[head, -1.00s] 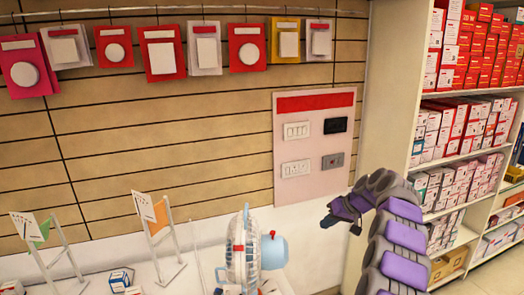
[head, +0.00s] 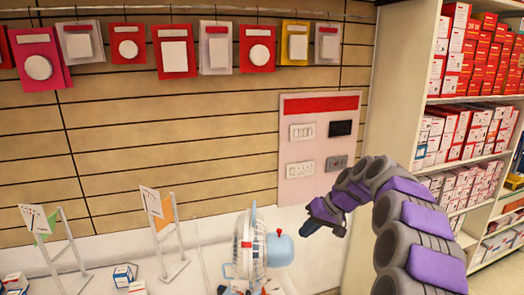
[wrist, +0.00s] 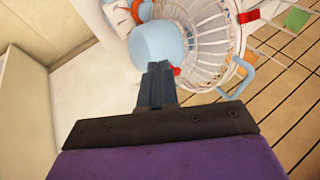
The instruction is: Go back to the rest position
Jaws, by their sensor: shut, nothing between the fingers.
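My gripper (head: 322,232) is at the end of my purple and grey arm, in front of the white lower wall and below the pink switch panel (head: 319,105). It is to the right of the fan and apart from it in the head view. In the wrist view my gripper (wrist: 155,72) points toward the blue motor housing of the fan (wrist: 157,45), and its fingers are together with nothing between them. The distance to the fan cannot be told from the wrist view.
The white caged fan (head: 247,245) stands on a white counter. Two small display stands (head: 168,235) and little boxes (head: 124,275) are to its left. Shelves of red and white boxes (head: 470,55) rise at the right. Coloured packages (head: 173,50) hang from a rail above.

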